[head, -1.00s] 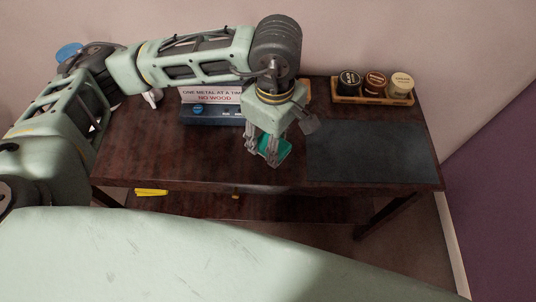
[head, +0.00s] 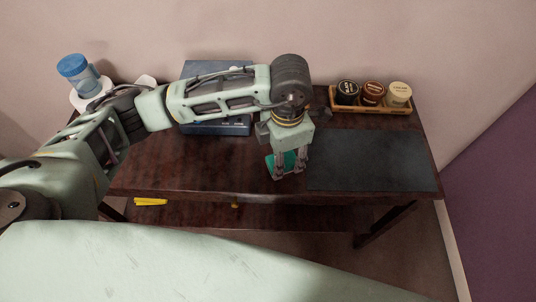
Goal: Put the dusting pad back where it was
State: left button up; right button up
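The green dusting pad (head: 285,161) is at the middle of the dark wooden table, left of the dark grey mat. My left gripper (head: 289,171) points down with its fingers on the pad and appears shut on it. The pad is at or just above the tabletop; I cannot tell whether it touches. The fingers hide part of the pad. My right gripper is not in view.
The dark mat (head: 370,157) lies bare at the right of the table (head: 180,179). Several polish jars stand in a wooden tray (head: 373,108) behind it. A blue box (head: 218,127) stands behind my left arm. A blue-lidded container (head: 79,75) is at the back left. A yellow item (head: 150,201) is on the lower shelf.

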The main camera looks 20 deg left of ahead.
aim_at(268, 158)
pick_arm(q)
jog(key=a+f, duration=0.1)
jog(key=w+a+f, duration=0.1)
jog(key=a, duration=0.1)
jog(key=w+a+f, duration=0.1)
jog(key=shift+w+a+p, duration=0.25)
jog(key=shift+p, duration=0.15)
notch_tip(268, 158, down, 4)
jog(key=shift+r+p, duration=0.25)
jog(key=shift+p, duration=0.3)
jog(key=shift+f, duration=0.3)
jog(key=shift+f, duration=0.1)
jog(key=shift+f+b, duration=0.15)
jog(key=shift+b, duration=0.15)
jog(key=o, duration=1)
